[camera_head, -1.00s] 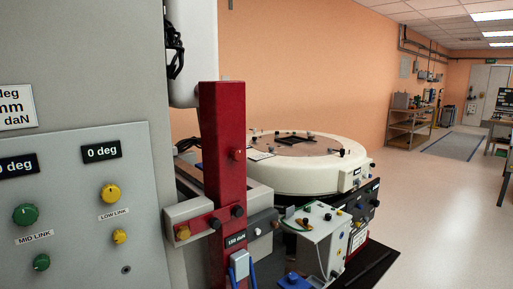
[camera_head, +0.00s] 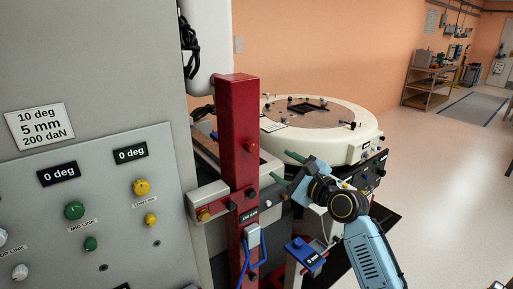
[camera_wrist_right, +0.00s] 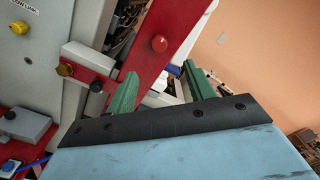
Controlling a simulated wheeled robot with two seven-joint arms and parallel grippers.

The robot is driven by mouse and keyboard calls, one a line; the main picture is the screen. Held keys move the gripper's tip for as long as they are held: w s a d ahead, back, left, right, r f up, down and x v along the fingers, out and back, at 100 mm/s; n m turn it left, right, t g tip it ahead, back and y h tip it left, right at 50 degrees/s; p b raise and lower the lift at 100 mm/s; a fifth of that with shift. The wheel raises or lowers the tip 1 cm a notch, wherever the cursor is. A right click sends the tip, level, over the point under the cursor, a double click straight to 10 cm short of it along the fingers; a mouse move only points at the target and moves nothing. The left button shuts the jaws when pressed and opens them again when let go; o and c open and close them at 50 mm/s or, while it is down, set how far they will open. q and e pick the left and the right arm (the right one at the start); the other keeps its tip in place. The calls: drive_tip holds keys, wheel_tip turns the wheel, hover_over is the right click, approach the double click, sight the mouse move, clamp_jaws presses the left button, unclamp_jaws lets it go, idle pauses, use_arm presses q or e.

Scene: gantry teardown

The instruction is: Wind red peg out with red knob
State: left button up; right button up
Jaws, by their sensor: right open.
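The red knob (camera_head: 251,147) sits on the front face of an upright red post (camera_head: 238,120). It also shows in the right wrist view (camera_wrist_right: 159,43), beyond my fingertips. I cannot make out a separate red peg. My right gripper (camera_head: 285,168) has green fingers, spread apart with nothing between them. It is to the right of the post, apart from the knob, and points left toward it. The fingers also show in the right wrist view (camera_wrist_right: 160,76). My left gripper is not in view.
A grey panel (camera_head: 110,205) with green and yellow knobs stands left of the post. A blue cable (camera_head: 250,255) hangs lower down. A round white table (camera_head: 340,145) stands behind my right arm.

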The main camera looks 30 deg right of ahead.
sight(254, 148)
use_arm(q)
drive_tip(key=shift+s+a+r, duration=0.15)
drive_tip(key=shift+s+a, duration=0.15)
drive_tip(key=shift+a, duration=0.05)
use_arm(e)
drive_tip(key=w, duration=0.8)
drive_tip(key=w+a, duration=0.1)
drive_tip(key=w, duration=0.3)
drive_tip(key=shift+w+f, duration=0.15)
drive_tip(key=shift+w, duration=0.15)
drive_tip(key=shift+c, duration=0.3)
drive_tip(key=c, duration=0.9)
